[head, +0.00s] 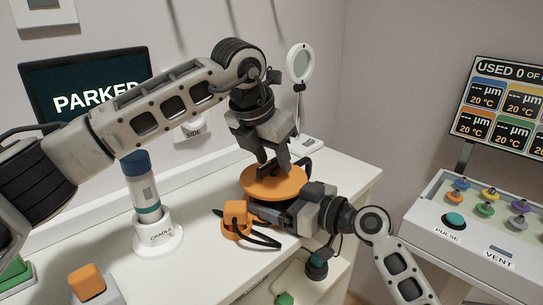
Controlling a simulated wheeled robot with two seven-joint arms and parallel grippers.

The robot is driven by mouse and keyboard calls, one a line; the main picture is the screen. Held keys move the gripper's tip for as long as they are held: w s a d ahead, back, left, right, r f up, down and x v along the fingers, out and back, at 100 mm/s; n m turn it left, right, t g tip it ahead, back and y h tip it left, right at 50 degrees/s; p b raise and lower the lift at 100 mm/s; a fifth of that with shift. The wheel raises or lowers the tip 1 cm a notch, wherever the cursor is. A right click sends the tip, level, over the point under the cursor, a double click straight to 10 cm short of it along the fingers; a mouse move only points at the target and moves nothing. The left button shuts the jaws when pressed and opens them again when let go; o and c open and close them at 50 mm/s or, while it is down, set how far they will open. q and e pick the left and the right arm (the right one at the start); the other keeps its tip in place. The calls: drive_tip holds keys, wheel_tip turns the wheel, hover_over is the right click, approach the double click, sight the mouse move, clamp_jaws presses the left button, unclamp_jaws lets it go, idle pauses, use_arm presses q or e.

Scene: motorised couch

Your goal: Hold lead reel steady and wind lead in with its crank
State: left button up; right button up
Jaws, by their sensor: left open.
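The lead reel, with its orange round top (262,187), stands on the white counter, right of the middle. My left gripper (272,168) points down from above, open, with its fingertips at the top of the reel. The crank is not clearly visible; the fingers cover that area. My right gripper (262,208) comes in from the lower right, low beside the reel under the orange top. Its fingertips are hidden, so I cannot tell whether it grips the reel. A black lead (258,240) loops on the counter around an orange block (236,215) left of the reel.
A white cradle (158,236) holds a blue and white cylinder left of the reel. A round lamp or mirror (300,63) stands behind. A console with knobs (484,225) is at the right. Another orange-topped block (87,280) sits at the front left. The counter between is clear.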

use_arm(q)
clamp_jaws()
drive_tip(key=shift+m, duration=0.3)
drive_tip(key=m, duration=0.2)
drive_tip(key=shift+w+a+m+g+h, duration=0.1)
drive_tip(key=shift+m+g+h, duration=0.2)
drive_tip(key=shift+g+h, duration=0.1)
drive_tip(key=m+g, duration=0.1)
drive_tip(key=m, duration=0.2)
drive_tip(key=shift+w+m+h, duration=0.1)
drive_tip(key=shift+m+h, duration=0.2)
drive_tip(key=m+g, duration=0.1)
drive_tip(key=m, duration=0.2)
drive_tip(key=m+g, duration=0.1)
drive_tip(key=m, duration=0.3)
drive_tip(key=shift+w+g, duration=0.2)
drive_tip(key=shift+g, duration=0.2)
